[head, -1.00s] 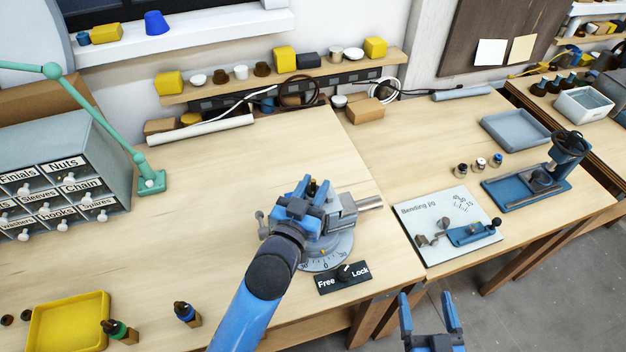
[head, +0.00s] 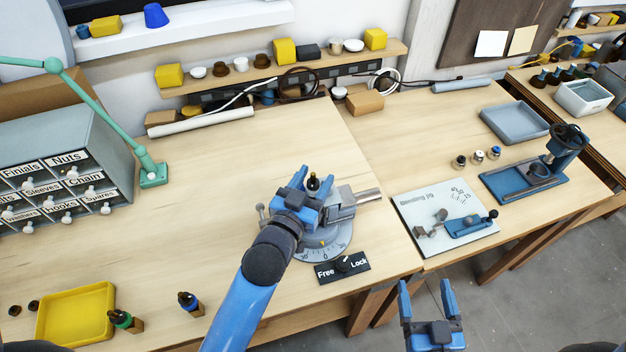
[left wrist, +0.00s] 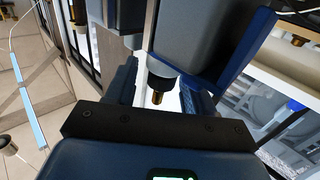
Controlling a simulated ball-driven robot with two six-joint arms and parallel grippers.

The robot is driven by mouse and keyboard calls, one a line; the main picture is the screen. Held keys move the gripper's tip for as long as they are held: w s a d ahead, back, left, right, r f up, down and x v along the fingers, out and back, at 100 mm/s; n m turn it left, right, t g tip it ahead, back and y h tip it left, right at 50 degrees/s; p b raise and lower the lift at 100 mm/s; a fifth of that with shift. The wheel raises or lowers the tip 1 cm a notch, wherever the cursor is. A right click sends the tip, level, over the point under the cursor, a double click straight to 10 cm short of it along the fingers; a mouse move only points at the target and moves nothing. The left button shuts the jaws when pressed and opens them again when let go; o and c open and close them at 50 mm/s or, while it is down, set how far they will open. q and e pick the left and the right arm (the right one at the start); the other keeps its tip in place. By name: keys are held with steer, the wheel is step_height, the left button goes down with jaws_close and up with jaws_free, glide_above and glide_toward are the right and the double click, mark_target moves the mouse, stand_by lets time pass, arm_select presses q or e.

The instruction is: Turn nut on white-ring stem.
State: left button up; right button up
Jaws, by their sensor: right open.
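A bench vise (head: 342,203) stands on a round dial base. A dark upright piece with a brass tip (head: 313,184) shows at the vise, between the fingers of my left gripper (head: 314,181). In the left wrist view this dark and brass piece (left wrist: 157,90) is between the two fingers, with gaps beside it, so the gripper is open around it. I cannot make out a nut or a white ring on it. My right gripper (head: 427,300) is open and empty, past the front edge of the bench.
A Free/Lock switch plate (head: 342,268) lies in front of the vise. The bending jig (head: 450,222) is to its right, with small ringed pieces (head: 478,157) behind it. A yellow tray (head: 75,315) and bottles are at front left. The bench left of the vise is clear.

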arm_select(q)
steer(key=shift+f, duration=0.1)
steer(key=shift+s+a, duration=0.2)
steer(key=shift+s, duration=0.25)
steer(key=b+v, duration=0.3)
steer(key=v, duration=0.6)
steer(key=shift+s+a, duration=0.15)
steer(key=shift+s, duration=0.2)
